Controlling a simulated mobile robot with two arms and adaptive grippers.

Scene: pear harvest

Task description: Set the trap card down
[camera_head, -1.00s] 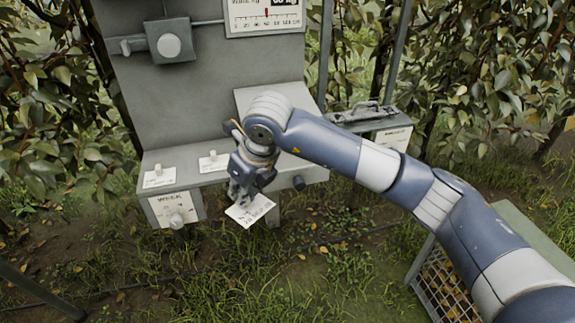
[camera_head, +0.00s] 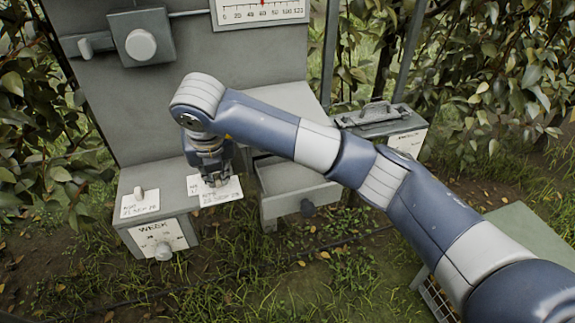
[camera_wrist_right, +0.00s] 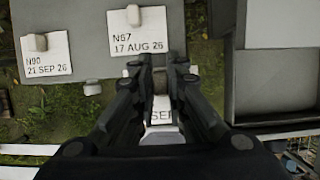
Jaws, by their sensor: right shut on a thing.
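My right gripper (camera_head: 213,184) is shut on a white card (camera_head: 224,195) and holds it at the shelf's front edge. In the right wrist view this held card (camera_wrist_right: 162,117) shows between the fingers, with only "SEP" readable. A second card, N67 17 AUG 26 (camera_wrist_right: 138,38), lies on the grey shelf (camera_wrist_right: 84,52) just beyond it. A third card, N90 21 SEP 26 (camera_wrist_right: 47,57), lies further left and also shows in the head view (camera_head: 140,204). Whether the held card touches the shelf cannot be told. My left gripper is not in view.
An open grey drawer (camera_head: 277,187) with a dark knob (camera_head: 307,208) is right of the gripper. A WEEK panel with a knob (camera_head: 163,251) is below the shelf at left. A grey case (camera_head: 378,120) stands behind the arm. A scale dial (camera_head: 262,12) is above.

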